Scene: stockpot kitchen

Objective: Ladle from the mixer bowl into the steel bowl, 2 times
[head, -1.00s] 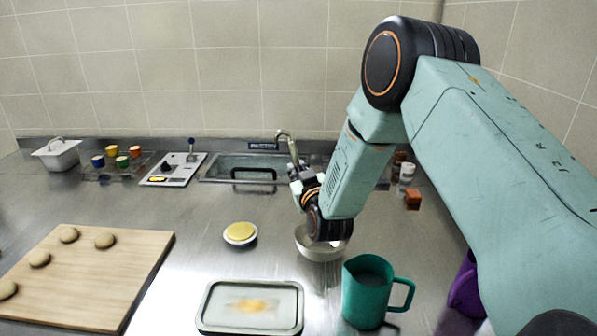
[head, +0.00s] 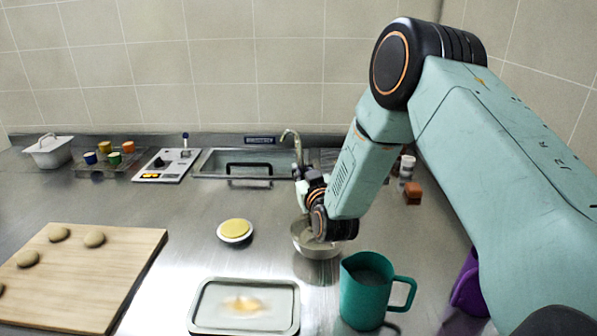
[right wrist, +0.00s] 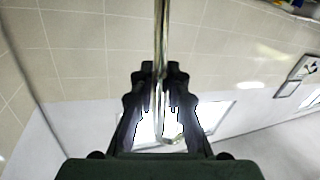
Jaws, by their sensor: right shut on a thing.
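My right gripper (head: 303,183) is shut on the thin metal handle of the ladle (head: 291,142), whose hooked top end rises above the fingers. In the right wrist view the handle (right wrist: 161,45) runs between the two fingers (right wrist: 160,110). A metal bowl (head: 316,250) stands on the counter just below my right wrist, which hides part of it. I cannot tell whether it is the mixer bowl or the steel bowl; no second large bowl shows. The ladle's scoop is hidden, so its contents cannot be told. My left gripper is out of view.
A teal jug (head: 366,292) stands in front of the metal bowl, and a tray (head: 205,318) lies left of it. A small yellow-topped dish (head: 234,231), a wooden board (head: 100,285) and a sink (head: 215,165) are around. A purple thing (head: 468,285) is partly behind my arm.

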